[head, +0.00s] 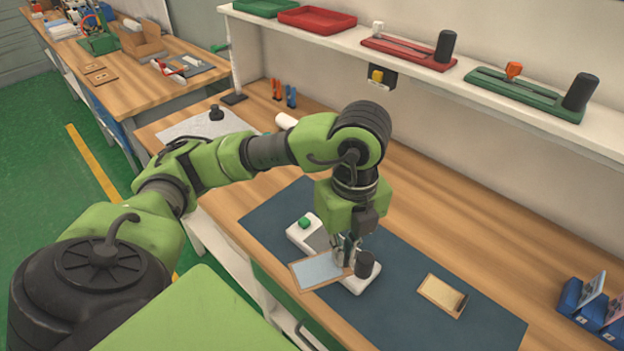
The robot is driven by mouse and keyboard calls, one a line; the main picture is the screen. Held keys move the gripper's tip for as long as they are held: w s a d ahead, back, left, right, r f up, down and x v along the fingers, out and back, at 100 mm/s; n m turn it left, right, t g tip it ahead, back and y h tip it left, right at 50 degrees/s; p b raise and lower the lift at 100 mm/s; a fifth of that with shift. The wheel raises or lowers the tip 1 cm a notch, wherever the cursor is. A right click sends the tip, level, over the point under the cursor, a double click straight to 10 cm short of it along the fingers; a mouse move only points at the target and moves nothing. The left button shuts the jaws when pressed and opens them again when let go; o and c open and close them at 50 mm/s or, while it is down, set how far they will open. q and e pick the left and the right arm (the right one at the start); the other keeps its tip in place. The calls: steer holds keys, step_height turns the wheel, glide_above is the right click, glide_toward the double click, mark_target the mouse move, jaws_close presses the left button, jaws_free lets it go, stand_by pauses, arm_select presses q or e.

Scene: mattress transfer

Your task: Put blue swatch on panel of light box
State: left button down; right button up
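The light box is a white, slim device (364,286) on the dark blue mat, with a green button at its left end, a black knob at its right end and a grey panel between. The blue swatch (318,271) is a pale blue sheet on a tan card. It overlaps the front edge of the light box in the picture and sticks out towards me. My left gripper (344,260) points down over the light box, its fingers closed at the card's right end. The fingers hide that end; whether the card touches the box is unclear. My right gripper is not in view.
Another tan card (442,295) lies on the mat (400,318) to the right. A blue holder (590,315) with cards stands at the right edge. A shelf (440,86) with trays and stands runs along the back. Bare bench lies behind the mat.

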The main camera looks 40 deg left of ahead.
arm_select(q)
steer(key=w+a+f+p, duration=0.1)
steer(key=w+a+f, duration=0.1)
steer(key=w+f, duration=0.1)
steer(key=w+a+f, duration=0.2)
steer(key=w, duration=0.3)
steer(key=w+a+f+p, duration=0.1)
steer(key=w+a+f, duration=0.1)
steer(key=w+f, duration=0.1)
steer(key=shift+w+f+p, duration=0.3)
steer(key=shift+w+p, duration=0.05)
steer(key=shift+w, duration=0.1)
steer(key=shift+w+a+f, duration=0.2)
steer(key=shift+w+f, duration=0.15)
steer(key=shift+f, duration=0.2)
step_height(320, 180, down, 2)
steer(key=shift+f+p, duration=0.1)
steer(key=shift+p, duration=0.9)
steer(key=shift+f, duration=0.65)
steer(key=c, duration=2.7)
jaws_free()
steer(key=shift+f, duration=0.1)
steer(key=o, duration=0.5)
steer(key=shift+c, duration=0.2)
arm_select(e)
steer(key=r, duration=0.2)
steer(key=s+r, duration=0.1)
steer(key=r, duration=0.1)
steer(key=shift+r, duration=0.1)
